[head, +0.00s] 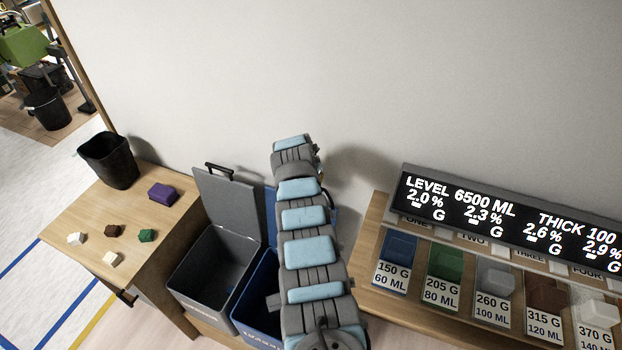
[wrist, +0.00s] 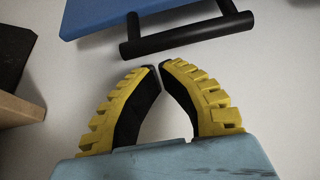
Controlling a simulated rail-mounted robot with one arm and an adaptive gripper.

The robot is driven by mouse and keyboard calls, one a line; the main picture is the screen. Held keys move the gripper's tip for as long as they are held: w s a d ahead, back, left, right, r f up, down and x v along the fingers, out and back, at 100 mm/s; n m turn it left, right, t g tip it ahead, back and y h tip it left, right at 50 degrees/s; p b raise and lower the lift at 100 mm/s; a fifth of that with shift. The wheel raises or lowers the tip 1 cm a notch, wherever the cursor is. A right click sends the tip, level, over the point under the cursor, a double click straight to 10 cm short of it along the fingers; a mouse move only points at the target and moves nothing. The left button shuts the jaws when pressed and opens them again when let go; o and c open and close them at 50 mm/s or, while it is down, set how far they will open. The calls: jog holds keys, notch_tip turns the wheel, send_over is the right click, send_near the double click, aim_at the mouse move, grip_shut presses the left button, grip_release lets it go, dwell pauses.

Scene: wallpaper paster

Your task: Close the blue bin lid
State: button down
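The blue bin (head: 252,330) stands beside the grey bin, open at the top and partly hidden behind my arm. Its blue lid (head: 331,224) is raised upright near the wall, mostly hidden by my arm. In the wrist view the blue lid (wrist: 125,13) with its black bar handle (wrist: 188,35) lies just beyond my fingertips. My gripper (wrist: 160,67) has its yellow and black fingers brought together at the tips, with nothing between them. It appears apart from the handle. In the head view the arm hides the gripper.
The grey bin (head: 181,275) is open beside it, its grey lid (head: 228,207) upright. A wooden table (head: 150,215) at left holds a black bin (head: 109,160) and small blocks. At right, a counter (head: 372,238) holds colored samples under a display (head: 500,220).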

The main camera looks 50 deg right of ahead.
jog(key=shift+d+f, duration=0.15)
jog(key=shift+f, duration=0.2)
dwell(0.7)
jog(key=shift+s+a+p, duration=0.15)
jog(key=shift+a+p, duration=0.25)
jog(key=shift+a, duration=0.25)
